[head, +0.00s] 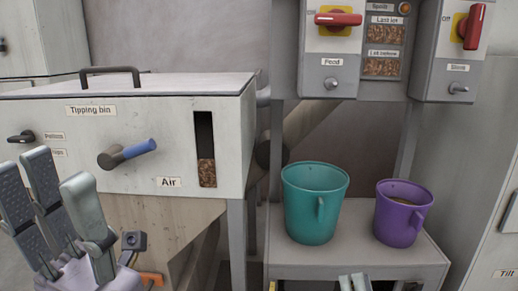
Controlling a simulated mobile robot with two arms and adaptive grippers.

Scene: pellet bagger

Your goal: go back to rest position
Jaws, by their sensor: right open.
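My right gripper (55,190) is large at the lower left, partly cut off by the frame edge. Its grey fingers with dark ribbed pads point up and stand apart, with nothing between them. It is in front of the tipping bin's (120,131) left part in the picture, apart from the blue-tipped handle (126,153). I cannot make out my left gripper. At the bottom edge, two pale upright tips (354,283) show; I cannot tell what they belong to.
A teal bucket (313,205) and a purple jug (400,215) stand on a grey stand (365,255) at the right. Above them are control boxes with red switches (338,19). A grey cabinet (490,190) bounds the right edge.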

